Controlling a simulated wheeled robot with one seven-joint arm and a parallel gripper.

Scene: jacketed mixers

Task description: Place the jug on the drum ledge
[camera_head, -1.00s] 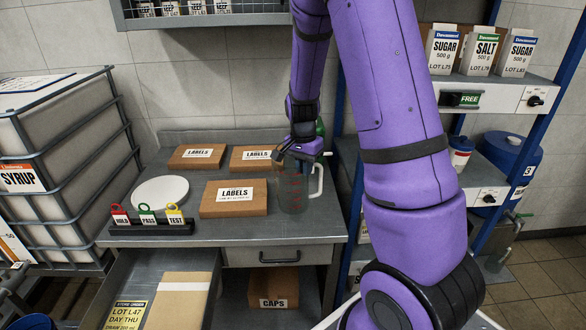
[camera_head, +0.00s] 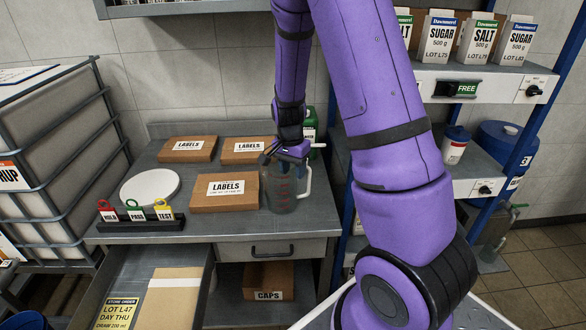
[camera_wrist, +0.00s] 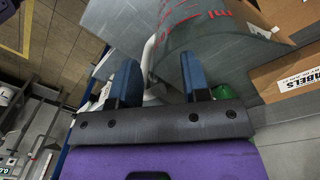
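The clear jug (camera_head: 283,190) with red markings and a pale handle stands upright on the grey worktable, near its right front corner. My gripper (camera_head: 296,150) is at the jug's upper rim and handle. In the wrist view the jug (camera_wrist: 215,40) is large at the top, and its white handle (camera_wrist: 149,58) runs between the two blue fingertips (camera_wrist: 157,78). The fingers are apart, with visible space beside the handle. The blue drum (camera_head: 498,143) stands on the rack at right; the ledge (camera_head: 478,176) in front of it is partly hidden by my arm.
A cup with a blue lid (camera_head: 454,145) stands on the ledge left of the drum. A labels box (camera_head: 224,194) is close left of the jug. A green container (camera_head: 310,124) is behind it. The drawer (camera_head: 140,270) below is pulled open. Cartons (camera_head: 478,42) stand on the upper shelf.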

